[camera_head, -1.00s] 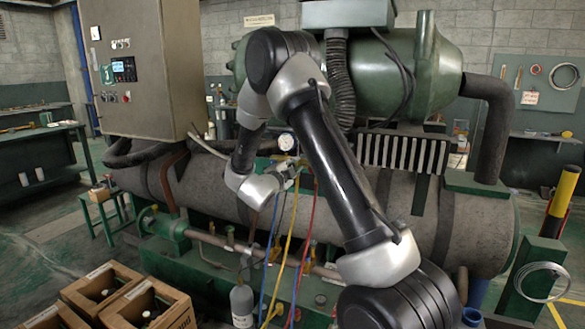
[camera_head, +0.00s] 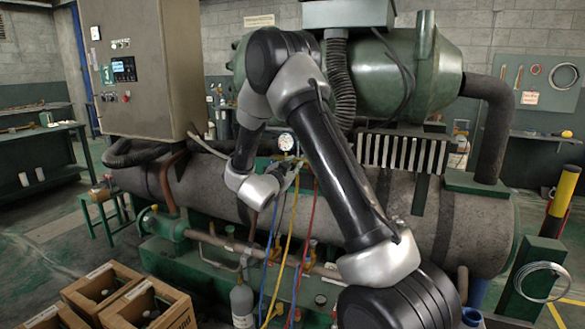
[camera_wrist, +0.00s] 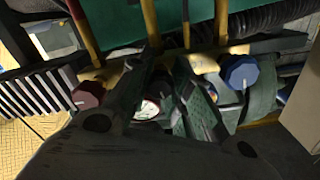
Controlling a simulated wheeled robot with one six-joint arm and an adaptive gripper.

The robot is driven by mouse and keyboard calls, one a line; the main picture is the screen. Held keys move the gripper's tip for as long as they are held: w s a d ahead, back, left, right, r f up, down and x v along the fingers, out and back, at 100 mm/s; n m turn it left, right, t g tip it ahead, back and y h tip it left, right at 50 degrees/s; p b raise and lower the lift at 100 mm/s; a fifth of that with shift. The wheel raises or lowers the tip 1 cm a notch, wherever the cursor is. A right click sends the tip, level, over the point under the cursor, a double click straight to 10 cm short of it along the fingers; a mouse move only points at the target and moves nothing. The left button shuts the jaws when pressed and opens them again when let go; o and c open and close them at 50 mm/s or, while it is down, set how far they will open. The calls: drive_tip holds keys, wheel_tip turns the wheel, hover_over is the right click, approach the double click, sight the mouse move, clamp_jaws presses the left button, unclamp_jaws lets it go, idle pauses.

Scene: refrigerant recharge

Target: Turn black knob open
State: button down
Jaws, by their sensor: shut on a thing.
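My gripper (camera_head: 293,170) is at the manifold below the round white gauge (camera_head: 286,141) in the head view. In the wrist view the two dark fingers (camera_wrist: 168,62) close in around a dark thing between them, which I take to be the black knob (camera_wrist: 164,86); the fingers hide most of it, and its turn angle cannot be read. A red knob (camera_wrist: 84,95) stands to the left of the fingers and a blue knob (camera_wrist: 240,71) to the right, both apart from them. A gauge face (camera_wrist: 149,108) shows partly between the fingers.
Blue (camera_head: 268,262), yellow (camera_head: 287,245) and red (camera_head: 304,250) hoses hang below the manifold. A grey cylinder (camera_head: 242,304) stands beneath it. The large horizontal tank (camera_head: 440,225) lies behind.

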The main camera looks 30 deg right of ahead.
drive_tip(key=shift+f, duration=0.15)
idle(0.3)
drive_tip(key=c, duration=1.3)
unclamp_jaws()
drive_tip(key=shift+o, duration=0.2)
drive_tip(key=shift+a, duration=0.15)
drive_tip(key=v, duration=1.2)
